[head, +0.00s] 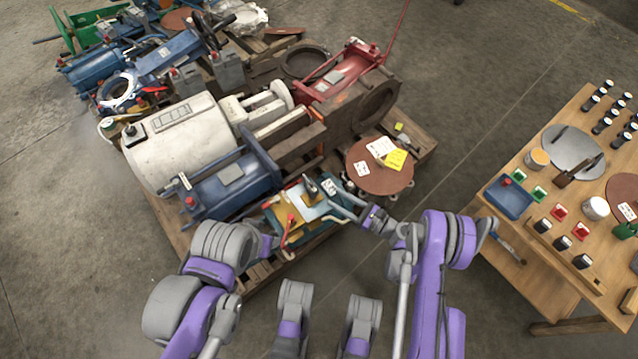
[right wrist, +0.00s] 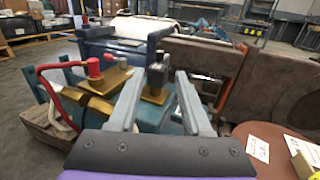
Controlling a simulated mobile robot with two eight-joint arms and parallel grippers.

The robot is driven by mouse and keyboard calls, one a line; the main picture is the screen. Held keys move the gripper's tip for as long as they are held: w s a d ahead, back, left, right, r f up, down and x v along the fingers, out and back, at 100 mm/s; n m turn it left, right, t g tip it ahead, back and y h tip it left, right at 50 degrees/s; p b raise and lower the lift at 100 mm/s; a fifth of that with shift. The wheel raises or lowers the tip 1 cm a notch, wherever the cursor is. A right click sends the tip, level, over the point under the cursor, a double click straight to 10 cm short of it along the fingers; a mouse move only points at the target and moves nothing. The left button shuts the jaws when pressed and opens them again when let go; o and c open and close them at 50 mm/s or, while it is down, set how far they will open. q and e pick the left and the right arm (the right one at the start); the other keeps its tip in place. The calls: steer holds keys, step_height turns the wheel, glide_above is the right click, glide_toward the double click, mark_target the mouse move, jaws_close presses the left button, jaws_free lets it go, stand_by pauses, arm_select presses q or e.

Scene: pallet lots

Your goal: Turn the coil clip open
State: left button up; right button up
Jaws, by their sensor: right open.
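The teal and yellow machine (head: 305,212) sits at the front of the loaded pallet. A small dark grey upright clip (head: 311,187) stands on its top, and I take this for the coil clip. In the right wrist view the clip (right wrist: 156,72) stands upright on a brass plate (right wrist: 148,93). My right gripper (head: 330,198) is open, its grey fingers reaching over the machine. In the right wrist view its fingertips (right wrist: 158,78) appear on either side of the clip; contact cannot be told. My left arm ends near the machine's left side, and its fingers cannot be made out.
A blue machine (head: 235,180) and a white cylinder (head: 180,140) crowd the pallet behind. A round brown plate (head: 375,178) with labels is close right. A wooden table (head: 545,225) stands further right across clear floor.

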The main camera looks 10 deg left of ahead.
mark_target(314, 185)
steer(key=b+x, duration=0.2)
steer(key=x, duration=0.8)
steer(key=shift+a, duration=0.3)
jaws_close()
